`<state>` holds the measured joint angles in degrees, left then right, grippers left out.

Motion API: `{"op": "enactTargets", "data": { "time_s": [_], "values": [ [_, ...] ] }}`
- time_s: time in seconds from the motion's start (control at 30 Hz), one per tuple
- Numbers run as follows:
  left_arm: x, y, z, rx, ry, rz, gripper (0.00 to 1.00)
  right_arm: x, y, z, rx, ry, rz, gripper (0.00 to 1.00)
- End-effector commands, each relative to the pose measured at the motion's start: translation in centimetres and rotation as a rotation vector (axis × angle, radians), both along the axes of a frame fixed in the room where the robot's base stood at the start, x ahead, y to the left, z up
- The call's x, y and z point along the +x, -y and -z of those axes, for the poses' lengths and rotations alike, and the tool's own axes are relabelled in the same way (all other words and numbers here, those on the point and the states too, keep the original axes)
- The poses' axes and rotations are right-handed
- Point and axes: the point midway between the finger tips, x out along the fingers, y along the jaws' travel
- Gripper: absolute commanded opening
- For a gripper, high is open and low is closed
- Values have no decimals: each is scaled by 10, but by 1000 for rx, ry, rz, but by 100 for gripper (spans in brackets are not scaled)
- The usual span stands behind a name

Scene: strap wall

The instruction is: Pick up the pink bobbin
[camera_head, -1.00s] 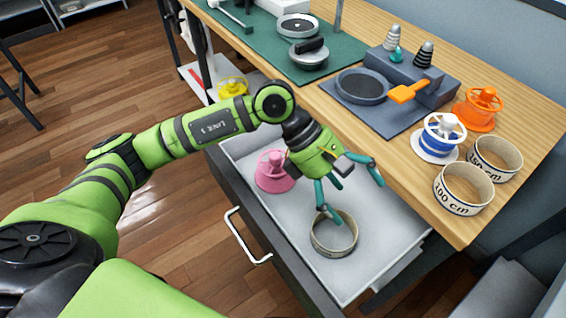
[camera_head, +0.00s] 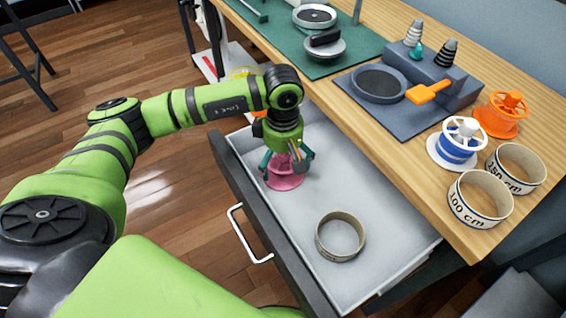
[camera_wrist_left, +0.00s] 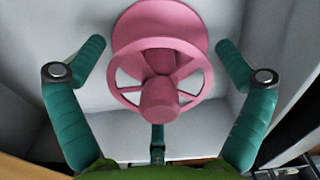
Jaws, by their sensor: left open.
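The pink bobbin (camera_head: 286,176) stands in the left part of the open drawer (camera_head: 395,215). My left gripper (camera_head: 284,166) points down right over it and hides its upper part in the head view. In the left wrist view the pink bobbin (camera_wrist_left: 160,75) shows between the teal fingers, its spoked rim and hub toward the camera. The fingers of my left gripper (camera_wrist_left: 160,100) are spread on both sides of it, with gaps, and I see no contact. My right gripper is not in view.
A cream ring (camera_head: 340,237) lies in the drawer to the right. The worktop above holds a blue and white bobbin (camera_head: 458,143), an orange bobbin (camera_head: 502,114), a 100 cm ring (camera_head: 480,200) and a grey stand (camera_head: 415,85). The drawer's middle is free.

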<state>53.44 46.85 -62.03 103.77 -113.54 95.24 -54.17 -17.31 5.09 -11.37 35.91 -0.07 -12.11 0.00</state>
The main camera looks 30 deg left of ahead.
Motion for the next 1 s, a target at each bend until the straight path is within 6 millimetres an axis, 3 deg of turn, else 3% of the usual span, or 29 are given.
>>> {"op": "enactTargets", "data": {
  "time_s": [0.2, 0.23, 0.33, 0.37, 0.77, 1.0],
  "values": [
    [0, 0, 1, -1, 1, 0, 100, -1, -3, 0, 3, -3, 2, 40],
    [0, 0, 1, -1, 1, 0, 92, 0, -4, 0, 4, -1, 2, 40],
    [0, 0, 1, -1, 1, 0, 52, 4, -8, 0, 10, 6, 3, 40],
    [0, 0, 1, -1, 1, 0, 48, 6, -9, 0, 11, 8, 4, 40],
    [0, 1, -2, -1, 2, 0, 48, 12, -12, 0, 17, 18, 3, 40],
    [2, 1, -29, -3, 7, 0, 48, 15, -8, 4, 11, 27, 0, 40]
  ]
}}
